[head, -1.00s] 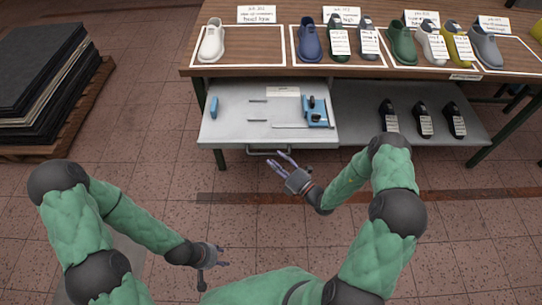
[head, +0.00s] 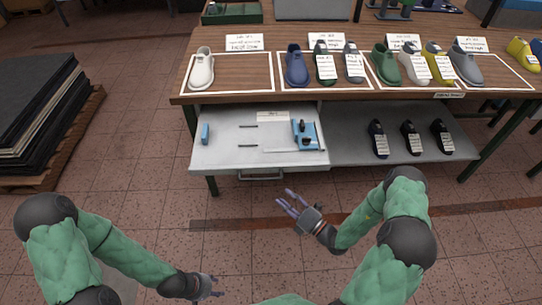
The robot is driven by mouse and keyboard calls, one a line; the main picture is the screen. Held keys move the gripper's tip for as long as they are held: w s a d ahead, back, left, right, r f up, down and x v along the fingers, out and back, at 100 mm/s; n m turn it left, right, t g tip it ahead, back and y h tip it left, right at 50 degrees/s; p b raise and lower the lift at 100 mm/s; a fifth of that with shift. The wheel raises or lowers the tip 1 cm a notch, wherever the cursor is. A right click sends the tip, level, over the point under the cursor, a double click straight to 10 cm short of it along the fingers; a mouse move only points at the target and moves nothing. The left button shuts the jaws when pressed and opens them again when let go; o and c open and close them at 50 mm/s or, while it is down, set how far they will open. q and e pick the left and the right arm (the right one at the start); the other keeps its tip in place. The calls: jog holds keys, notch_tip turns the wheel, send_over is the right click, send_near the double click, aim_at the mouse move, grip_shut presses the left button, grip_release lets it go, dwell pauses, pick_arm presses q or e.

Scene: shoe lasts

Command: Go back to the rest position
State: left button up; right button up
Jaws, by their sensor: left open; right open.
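My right gripper (head: 284,201) is open and empty, with its fingers apart. It is over the floor in front of the bench, below the open drawer's front edge in the picture. My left gripper (head: 217,287) is open and empty near the bottom of the picture, over the floor. Both arms are bent and clear of the bench. Neither gripper touches anything.
A wooden bench (head: 180,99) carries several shoe lasts in outlined areas with cards. A grey drawer (head: 220,155) holds a blue tool (head: 304,134). Dark lasts stand on the lower shelf (head: 350,145). Black sheets (head: 40,70) lie stacked on a pallet at left. The floor between is clear.

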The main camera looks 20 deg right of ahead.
jog(key=s+a+f+n+g+y, duration=0.3)
jog(key=s+a+n+g, duration=0.4)
jog(key=a+n+g, duration=0.1)
jog(key=s+a+f+n+g+y, duration=0.2)
jog(key=s+a+n+g, duration=0.5)
jog(key=s+a+n, duration=0.15)
jog(key=s+d+f+n+g+h, duration=0.1)
jog(key=s+f+n+g+h, duration=0.45)
jog(key=s+n, duration=0.4)
jog(key=w+d+f+n+t+h, duration=0.1)
jog(key=w+n+h, duration=0.4)
jog(key=n, duration=1.3)
jog(key=w+d+t, duration=0.1)
jog(key=w+t, duration=0.1)
jog(key=shift+w+d+f+t, duration=0.2)
jog(key=shift+d+f+t, duration=0.05)
jog(key=shift+f+t, duration=0.1)
jog(key=shift+c, duration=0.2)
